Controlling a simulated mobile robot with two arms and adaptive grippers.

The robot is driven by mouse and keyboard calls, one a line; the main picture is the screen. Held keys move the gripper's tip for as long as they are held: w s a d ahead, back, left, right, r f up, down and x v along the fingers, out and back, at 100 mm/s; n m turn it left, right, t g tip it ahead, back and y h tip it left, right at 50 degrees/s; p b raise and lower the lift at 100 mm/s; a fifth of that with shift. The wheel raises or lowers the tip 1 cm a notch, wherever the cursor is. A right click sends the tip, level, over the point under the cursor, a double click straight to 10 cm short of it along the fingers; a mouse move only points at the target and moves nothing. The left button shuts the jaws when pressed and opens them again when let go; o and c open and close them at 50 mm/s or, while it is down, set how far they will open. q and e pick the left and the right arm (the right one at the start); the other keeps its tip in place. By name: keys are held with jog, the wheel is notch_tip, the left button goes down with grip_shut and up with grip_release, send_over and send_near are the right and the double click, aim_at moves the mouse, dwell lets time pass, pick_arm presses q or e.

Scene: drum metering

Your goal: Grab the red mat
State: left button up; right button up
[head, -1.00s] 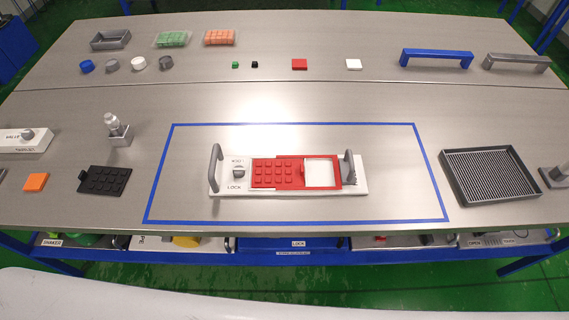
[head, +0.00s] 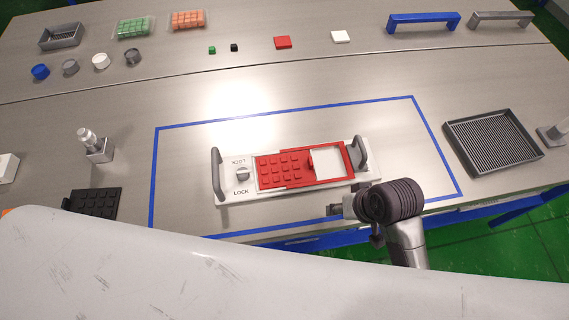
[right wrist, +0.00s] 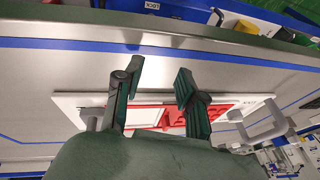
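The red mat (head: 280,171) with rows of raised studs lies in the white holder plate (head: 232,188), left of a red-framed white opening (head: 326,163). A small red tab stands at the mat's right edge. In the right wrist view, the red mat (right wrist: 212,115) shows partly behind a finger. My right gripper (head: 335,210) is at the front right of the holder, apart from the mat. In the right wrist view, its two dark fingers (right wrist: 158,70) are spread with nothing between them. My left gripper is not in view.
The holder has a grey handle (head: 217,177) at its left end and another (head: 360,153) at its right. A blue tape outline (head: 285,113) surrounds it on bare table. A dark ribbed tray (head: 492,145) stands right, a black studded mat (head: 92,203) left.

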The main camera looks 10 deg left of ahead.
jog(key=w+a+r+n+g+h, duration=0.1)
jog(key=w+a+r+h, duration=0.1)
jog(key=w+a+r, duration=0.35)
jog(key=w+a+r+g+h, duration=0.1)
jog(key=w+a+r+g, duration=0.15)
jog(key=w+r, duration=0.5)
send_over(311, 161)
jog(key=shift+t, duration=0.45)
jog(key=f, duration=0.7)
jog(key=shift+s+a+f+p, duration=0.1)
jog(key=shift+s+p, duration=0.25)
jog(key=shift+p, duration=0.05)
jog(key=shift+w+f+p, duration=0.2)
jog(key=shift+f+p, duration=0.1)
jog(key=shift+f, duration=1.05)
jog(key=shift+w+f+p, duration=0.2)
jog(key=shift+f+p, duration=0.1)
jog(key=shift+f, duration=1.05)
grip_shut()
